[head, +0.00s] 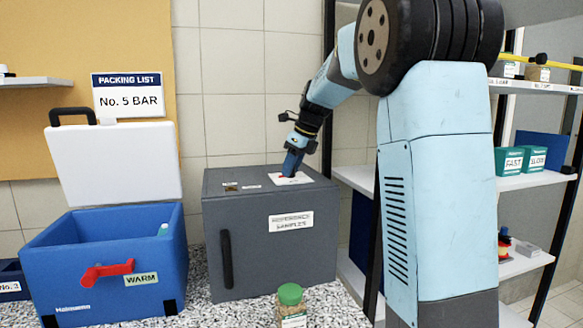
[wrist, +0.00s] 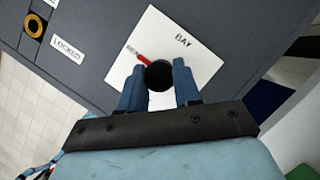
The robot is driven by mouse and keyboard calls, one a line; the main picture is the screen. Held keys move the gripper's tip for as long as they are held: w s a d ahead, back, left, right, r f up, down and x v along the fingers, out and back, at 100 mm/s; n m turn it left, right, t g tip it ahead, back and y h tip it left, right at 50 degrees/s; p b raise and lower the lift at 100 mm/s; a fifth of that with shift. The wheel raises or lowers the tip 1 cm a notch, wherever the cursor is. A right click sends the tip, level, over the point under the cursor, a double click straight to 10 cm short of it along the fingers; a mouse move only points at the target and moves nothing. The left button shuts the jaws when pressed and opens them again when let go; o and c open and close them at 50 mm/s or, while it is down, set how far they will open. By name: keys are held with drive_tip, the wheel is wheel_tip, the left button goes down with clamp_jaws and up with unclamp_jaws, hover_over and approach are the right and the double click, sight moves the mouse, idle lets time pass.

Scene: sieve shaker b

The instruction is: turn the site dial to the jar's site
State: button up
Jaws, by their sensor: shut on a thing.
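The site dial is a black knob (wrist: 159,75) with a red pointer (wrist: 144,59) on a white plate (wrist: 192,42). The plate lies on top of the grey cabinet (head: 262,240). In the wrist view the pointer aims up-left, at a partly hidden word beginning "RE"; "BAY" stands further right along the plate. My gripper (wrist: 160,85) is shut on the knob, one blue finger on each side; it also shows in the head view (head: 291,165). The jar (head: 291,306) has a green lid and stands in front of the cabinet; its label is too small to read.
An open blue cooler (head: 60,275) with a red latch, marked "WARM", stands left of the cabinet. A "No. 5 BAR" packing list (head: 128,95) hangs behind. Shelves (head: 520,182) with teal bins are at right. A "LOCKED" label (wrist: 68,49) and yellow-ringed keyhole are on the cabinet top.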

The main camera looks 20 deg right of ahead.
idle(0.5)
drive_tip(key=o, duration=1.1)
drive_tip(key=shift+c, duration=0.2)
drive_tip(key=shift+r, duration=0.1)
drive_tip(key=v, duration=1.3)
drive_tip(key=shift+r, duration=0.2)
drive_tip(key=shift+s+d, duration=0.1)
drive_tip(key=shift+d, duration=0.05)
drive_tip(key=s+a+f+n+h, duration=0.1)
drive_tip(key=s+f+n, duration=0.5)
drive_tip(key=s+n, duration=0.3)
drive_tip(key=s+a+f+n+t+h, duration=0.1)
drive_tip(key=s+f+n, duration=0.5)
drive_tip(key=s+n, duration=0.3)
drive_tip(key=s+a+f+n+t+h, duration=0.1)
drive_tip(key=s+f+n, duration=0.6)
drive_tip(key=s, duration=0.8)
drive_tip(key=shift+a+n, duration=0.6)
drive_tip(key=shift+n, duration=0.4)
